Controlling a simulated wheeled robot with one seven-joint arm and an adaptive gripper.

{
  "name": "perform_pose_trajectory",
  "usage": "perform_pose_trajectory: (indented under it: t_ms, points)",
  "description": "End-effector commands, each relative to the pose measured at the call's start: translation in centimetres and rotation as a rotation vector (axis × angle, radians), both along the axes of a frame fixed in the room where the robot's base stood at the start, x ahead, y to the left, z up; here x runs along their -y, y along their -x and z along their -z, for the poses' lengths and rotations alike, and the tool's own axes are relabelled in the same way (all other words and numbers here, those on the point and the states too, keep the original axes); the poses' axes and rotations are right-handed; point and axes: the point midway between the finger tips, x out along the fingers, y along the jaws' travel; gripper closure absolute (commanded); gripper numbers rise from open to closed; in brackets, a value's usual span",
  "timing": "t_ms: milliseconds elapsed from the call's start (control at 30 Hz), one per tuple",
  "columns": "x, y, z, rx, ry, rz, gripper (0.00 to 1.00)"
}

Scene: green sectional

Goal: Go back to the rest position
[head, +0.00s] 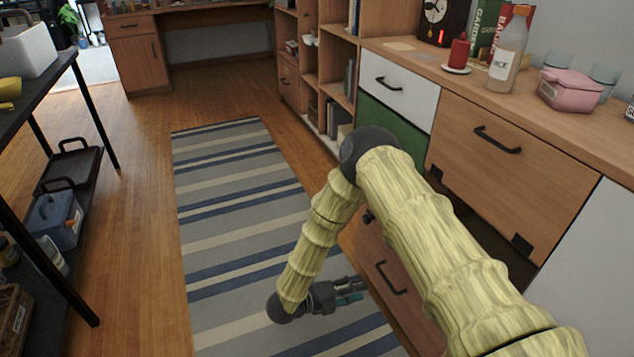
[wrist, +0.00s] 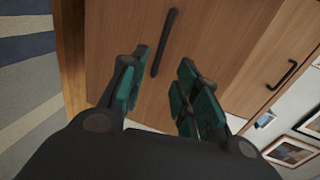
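My gripper (head: 345,292) is low in front of the wooden cabinet, above the striped rug, with my yellow arm reaching down to it. In the wrist view my gripper (wrist: 158,92) has its teal-padded fingers apart with nothing between them. A wooden cabinet front (wrist: 215,40) with a black handle (wrist: 164,42) lies beyond the fingertips. In the head view a lower wooden front with a black handle (head: 391,278) is just right of my gripper. I cannot tell how far the fingers are from the handle.
The striped rug (head: 235,190) covers clear floor left of my arm. A black shelf rack (head: 85,110) stands at the left. The long counter (head: 440,66) at the right carries a juice bottle (head: 507,55), a red candle (head: 458,52) and a pink box (head: 570,90). A desk (head: 190,14) stands at the back.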

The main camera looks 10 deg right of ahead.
Motion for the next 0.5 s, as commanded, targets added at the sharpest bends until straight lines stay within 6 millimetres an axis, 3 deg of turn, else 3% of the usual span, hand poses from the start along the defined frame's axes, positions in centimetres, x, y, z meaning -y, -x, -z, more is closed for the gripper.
perform_pose_trajectory:
  t_ms: [233,500]
  points:
    - [0.9,0.1,1.3,-0.122,-0.024,-0.126,0.69]
    - [2.1,2.3,6.0,-0.621,-0.053,-0.628,0.69]
